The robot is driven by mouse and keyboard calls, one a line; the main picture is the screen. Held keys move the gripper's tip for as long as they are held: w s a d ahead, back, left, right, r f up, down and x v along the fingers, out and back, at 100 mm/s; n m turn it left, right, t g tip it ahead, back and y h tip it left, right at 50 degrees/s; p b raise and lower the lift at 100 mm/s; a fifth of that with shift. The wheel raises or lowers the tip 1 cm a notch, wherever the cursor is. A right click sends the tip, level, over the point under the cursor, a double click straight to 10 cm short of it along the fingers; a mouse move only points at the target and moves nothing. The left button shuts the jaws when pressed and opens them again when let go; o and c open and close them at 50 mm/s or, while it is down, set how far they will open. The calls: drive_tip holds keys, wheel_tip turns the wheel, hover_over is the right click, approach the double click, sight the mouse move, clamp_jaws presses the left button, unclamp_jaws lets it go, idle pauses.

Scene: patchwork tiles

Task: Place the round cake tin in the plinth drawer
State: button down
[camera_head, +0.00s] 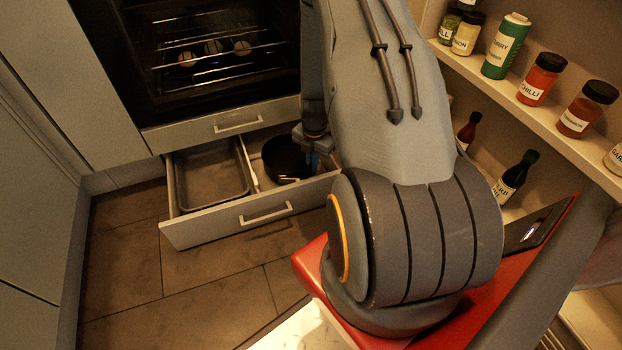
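The plinth drawer (226,221) below the oven is pulled open. A dark round cake tin (283,158) is in its right compartment, and seems to be low inside it. My gripper (314,160) is at the tin's right edge, pointing down into the drawer. My arm hides part of the gripper and the drawer's right end. I cannot tell whether the fingers are apart from the tin's rim or closed on it.
A grey rectangular baking tray (212,177) fills the drawer's left compartment. The oven (205,50) above stands open to view with wire racks. Shelves with spice jars (505,46) and bottles (517,177) are at the right. The tiled floor (150,280) before the drawer is clear.

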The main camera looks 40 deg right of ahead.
drive_tip(key=shift+f+b, duration=1.05)
drive_tip(key=shift+f, duration=1.25)
drive_tip(key=shift+f, duration=0.15)
drive_tip(key=c, duration=2)
unclamp_jaws()
drive_tip(key=r+p, duration=0.2)
drive_tip(key=r, duration=0.2)
drive_tip(key=r+p, duration=0.2)
drive_tip(key=r, duration=0.2)
drive_tip(key=r+p, duration=0.2)
drive_tip(key=r, duration=0.2)
drive_tip(key=shift+s+r, duration=0.15)
drive_tip(key=shift+s, duration=0.1)
